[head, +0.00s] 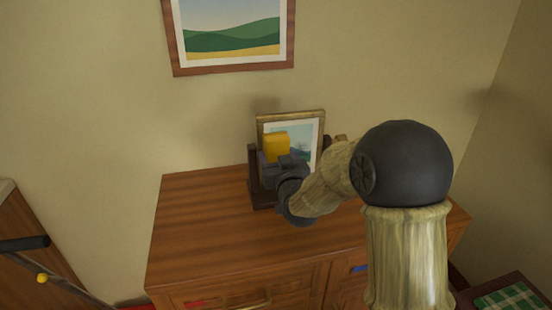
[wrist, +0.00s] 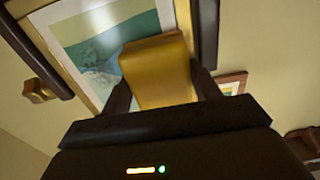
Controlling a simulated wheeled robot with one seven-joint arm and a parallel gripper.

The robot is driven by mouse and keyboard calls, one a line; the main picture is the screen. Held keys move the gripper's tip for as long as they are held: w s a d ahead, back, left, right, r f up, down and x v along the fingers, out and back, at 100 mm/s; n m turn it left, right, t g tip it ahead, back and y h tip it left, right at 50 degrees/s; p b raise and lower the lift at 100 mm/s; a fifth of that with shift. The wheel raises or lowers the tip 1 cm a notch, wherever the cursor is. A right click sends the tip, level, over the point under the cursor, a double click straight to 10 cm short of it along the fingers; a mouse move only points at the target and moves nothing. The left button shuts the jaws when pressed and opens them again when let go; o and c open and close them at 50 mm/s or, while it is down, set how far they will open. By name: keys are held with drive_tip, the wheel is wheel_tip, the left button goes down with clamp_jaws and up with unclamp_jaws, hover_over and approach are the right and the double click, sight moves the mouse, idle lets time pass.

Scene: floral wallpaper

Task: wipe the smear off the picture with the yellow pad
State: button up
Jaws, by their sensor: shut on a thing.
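The yellow pad (head: 275,147) is held in my gripper (head: 277,161), in front of the left part of a small framed picture (head: 305,134) on the wooden cabinet. In the wrist view the pad (wrist: 157,70) sits between the two dark fingers of my gripper (wrist: 158,92) and overlaps the picture's lower right area. A greyish-blue patch on the picture (wrist: 100,82) shows beside the pad; I cannot tell if it is the smear or printed art. Whether the pad touches the picture is not clear. My arm hides the picture's lower right part in the head view.
The picture stands in a dark holder (head: 254,170) on the cabinet top (head: 200,205). A larger landscape picture (head: 230,35) hangs on the wall above. The cabinet top is clear at the left. A green checked cloth (head: 510,297) lies at the lower right.

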sight(312, 146)
drive_tip(key=shift+w+d+b, duration=0.15)
drive_tip(key=shift+w+d, duration=0.1)
drive_tip(key=shift+d, duration=0.55)
drive_tip(key=shift+w+d+b, duration=0.15)
drive_tip(key=shift+w+d, duration=0.1)
drive_tip(key=shift+d, duration=0.55)
drive_tip(key=shift+d, duration=0.1)
drive_tip(key=shift+w+d+b, duration=0.2)
drive_tip(key=shift+w+d, duration=0.05)
drive_tip(key=shift+d, duration=0.65)
drive_tip(key=shift+w+d+b, duration=0.15)
drive_tip(key=shift+w+d, duration=0.1)
drive_tip(key=shift+d, duration=0.6)
drive_tip(key=shift+d, duration=0.1)
drive_tip(key=shift+w+d, duration=0.3)
drive_tip(key=shift+d, duration=0.55)
drive_tip(key=shift+w+d, duration=0.3)
drive_tip(key=shift+d, duration=0.5)
drive_tip(key=shift+w+d, duration=0.1)
drive_tip(key=shift+b, duration=0.3)
